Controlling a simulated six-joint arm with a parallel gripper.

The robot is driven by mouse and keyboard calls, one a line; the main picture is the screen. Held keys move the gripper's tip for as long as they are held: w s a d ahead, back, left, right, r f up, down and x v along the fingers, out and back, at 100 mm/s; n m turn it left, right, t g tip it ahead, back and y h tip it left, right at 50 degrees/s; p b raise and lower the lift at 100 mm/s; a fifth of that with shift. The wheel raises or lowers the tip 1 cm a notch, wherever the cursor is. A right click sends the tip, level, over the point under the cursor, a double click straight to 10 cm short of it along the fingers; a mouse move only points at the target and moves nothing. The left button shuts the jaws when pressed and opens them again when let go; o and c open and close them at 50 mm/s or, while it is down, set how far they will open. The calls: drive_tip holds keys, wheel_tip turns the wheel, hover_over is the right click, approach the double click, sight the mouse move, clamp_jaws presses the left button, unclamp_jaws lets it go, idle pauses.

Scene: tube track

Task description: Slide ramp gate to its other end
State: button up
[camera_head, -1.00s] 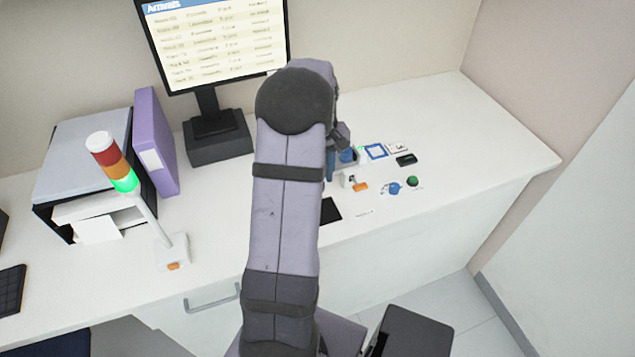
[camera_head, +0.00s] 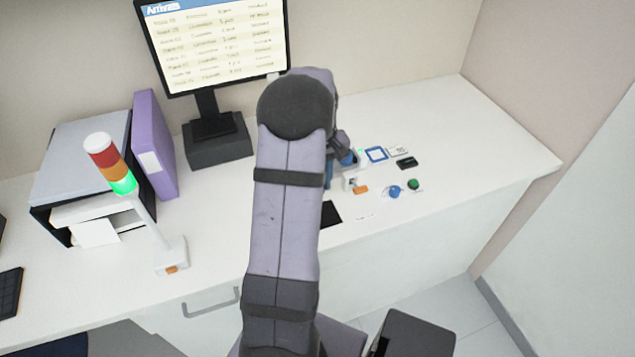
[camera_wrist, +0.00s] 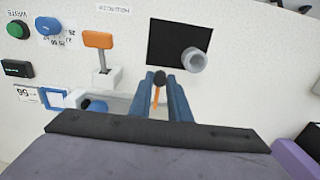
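In the wrist view the two blue fingers of my gripper (camera_wrist: 161,82) stand a small distance apart. A dark round knob (camera_wrist: 160,77) shows between their tips, with a thin orange piece (camera_wrist: 155,98) below it. I cannot tell whether the fingers press on the knob. A pale track part (camera_wrist: 120,101) lies just left of the fingers, with a blue round piece (camera_wrist: 95,106) on it. I cannot tell for sure which of these pieces is the ramp gate. In the head view my arm hides most of this spot; part of my gripper (camera_head: 342,152) shows at its right side.
A grey cylinder (camera_wrist: 195,60) stands on a black pad (camera_wrist: 178,35) close to the fingertips. An orange-topped switch (camera_wrist: 98,40), a blue knob (camera_wrist: 50,27) and a green button (camera_wrist: 17,28) stand to the left. A signal tower (camera_head: 120,165) and monitor (camera_head: 215,45) stand farther left on the desk.

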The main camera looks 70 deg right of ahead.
drive_tip(key=shift+w+d+p, duration=0.95)
drive_tip(key=shift+w+d, duration=0.6)
drive_tip(key=o, duration=0.6)
drive_tip(key=shift+d, duration=0.1)
drive_tip(key=shift+o, duration=0.2)
drive_tip(key=shift+r, duration=0.15)
drive_tip(key=shift+r+p, duration=2)
drive_tip(key=shift+r, duration=0.4)
